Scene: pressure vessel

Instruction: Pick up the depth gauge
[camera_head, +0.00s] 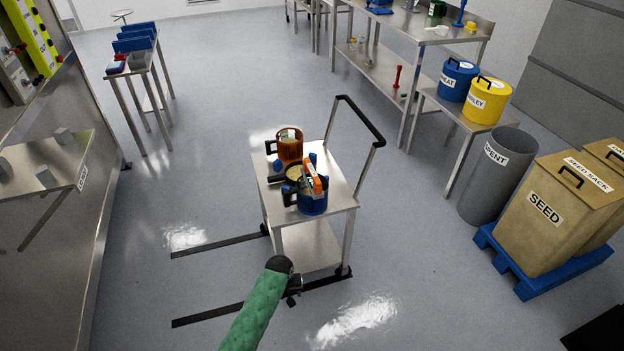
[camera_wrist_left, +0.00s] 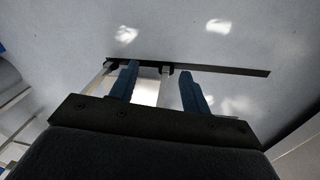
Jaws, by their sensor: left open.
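I cannot tell for sure which thing is the depth gauge. An orange and grey tool (camera_head: 314,177) stands tilted in or against a blue jug (camera_head: 312,203) on the steel cart (camera_head: 341,195), and it may be the gauge. An amber jug (camera_head: 289,149) and a round yellowish dish (camera_head: 294,172) are beside it. My left gripper (camera_head: 293,292) is low in front of the cart, below its top and apart from the jugs. In the left wrist view, its two blue fingers (camera_wrist_left: 158,75) are spread and empty, with floor and cart parts beyond. My right gripper is not in view.
The cart has a raised black handle (camera_head: 362,119) at its back right. A steel bench (camera_head: 385,80) and blue and yellow bins (camera_head: 487,100) stand behind right. Seed boxes (camera_head: 560,220) are at the right. Floor left of the cart is clear.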

